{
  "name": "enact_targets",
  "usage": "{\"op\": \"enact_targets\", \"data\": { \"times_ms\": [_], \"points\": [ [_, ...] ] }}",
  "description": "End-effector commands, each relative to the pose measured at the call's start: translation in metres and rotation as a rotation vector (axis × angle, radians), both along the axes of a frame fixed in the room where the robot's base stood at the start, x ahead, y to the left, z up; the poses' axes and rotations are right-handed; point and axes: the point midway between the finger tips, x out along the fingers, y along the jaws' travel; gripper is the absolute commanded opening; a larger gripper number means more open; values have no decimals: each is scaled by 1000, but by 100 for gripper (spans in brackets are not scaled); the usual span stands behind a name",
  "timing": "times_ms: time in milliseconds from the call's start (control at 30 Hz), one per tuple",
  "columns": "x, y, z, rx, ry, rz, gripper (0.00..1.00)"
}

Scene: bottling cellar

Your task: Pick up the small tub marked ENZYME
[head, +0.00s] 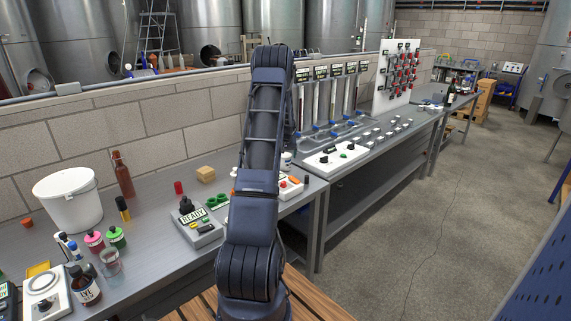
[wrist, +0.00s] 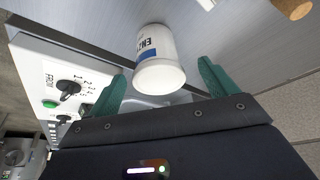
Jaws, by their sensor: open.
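My gripper (wrist: 162,74) is open, with one green finger on each side of the tub in the picture. A gap shows between the tub and each finger, and nothing is held. In the head view my arm hides the gripper; a small whitish shape (head: 286,159) beside the arm may be the tub.
A white panel with a black knob and green button (wrist: 69,90) lies left of the tub in the wrist view. A cork-coloured piece (wrist: 292,8) is at upper right. In the head view, a READY device (head: 196,222), brown bottle (head: 123,175) and white bucket (head: 70,200) stand left.

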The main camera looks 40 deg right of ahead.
Motion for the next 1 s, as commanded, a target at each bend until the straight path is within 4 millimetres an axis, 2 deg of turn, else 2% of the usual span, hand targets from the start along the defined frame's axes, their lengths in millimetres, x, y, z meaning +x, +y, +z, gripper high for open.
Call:
{"op": "enact_targets", "data": {
  "times_ms": [267, 600, 867, 1000],
  "points": [
    [5, -6, -15, 0, 0, 0, 85],
    [16, -20, -51, 1, 1, 0, 85],
    [17, -21, -54, -1, -1, 0, 85],
    [17, -21, -54, -1, -1, 0, 61]
  ]
}}
